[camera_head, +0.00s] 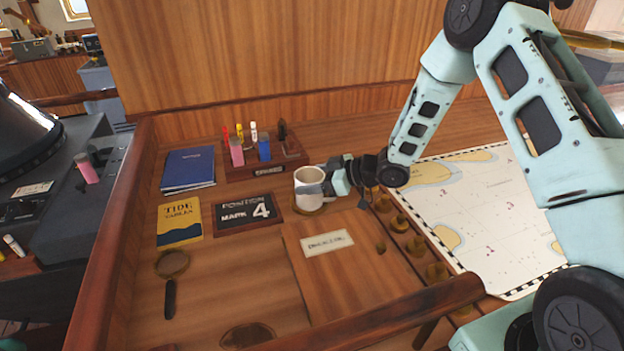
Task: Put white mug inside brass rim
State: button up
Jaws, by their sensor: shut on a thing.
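The white mug (309,178) stands upright near the middle of the desk, with its open top facing up. My gripper (327,188) reaches it from the right and is shut on its right side, with a grey finger across its front. A brass-coloured round edge (308,210) shows just under the mug; I cannot tell whether the mug touches it. A dark round recess with a brass-coloured rim (248,335) lies at the front of the desk, partly cut off by the wooden rail. The gripper hides part of the mug's right side.
A pen holder (265,166) stands behind. Several brass knobs (417,245) and a chart (490,215) are right. A wooden rail (390,318) edges the front.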

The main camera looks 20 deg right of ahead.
jog(key=o, duration=1.2)
jog(key=shift+s+d, duration=0.1)
jog(key=b+v, duration=0.3)
jog(key=v, duration=1.4)
jog(key=shift+d+r, duration=0.1)
jog(key=shift+r, duration=0.05)
